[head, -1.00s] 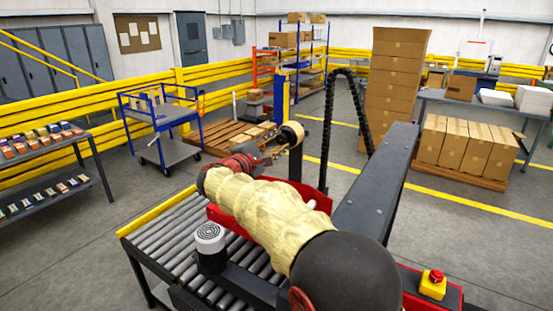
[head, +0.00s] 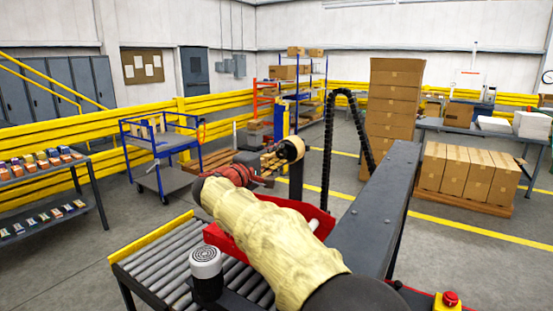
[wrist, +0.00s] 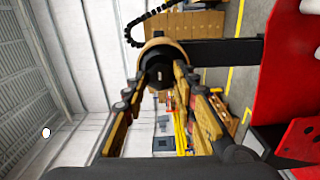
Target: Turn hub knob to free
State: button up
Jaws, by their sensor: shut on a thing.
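The hub (head: 291,149) is a tan ring with a dark centre, standing at the far end of my arm in the head view. In the wrist view the hub (wrist: 160,46) is straight ahead, and its round black knob (wrist: 158,72) faces me with a small light slot mark. My gripper (wrist: 160,80) has one finger on each side of the knob and is shut on it. In the head view my gripper (head: 271,161) reaches the hub's near face, and the exact finger contact is too small to see there.
A dark beam (head: 378,215) runs along the right of my arm. A roller conveyor (head: 165,270) and a grey-topped motor (head: 206,262) lie on the left. A black cable chain (head: 329,130) arches behind the hub. A red emergency button (head: 450,299) sits at lower right.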

jog(key=shift+f, duration=0.15)
jog(key=o, duration=1.2)
jog(key=v, duration=1.2)
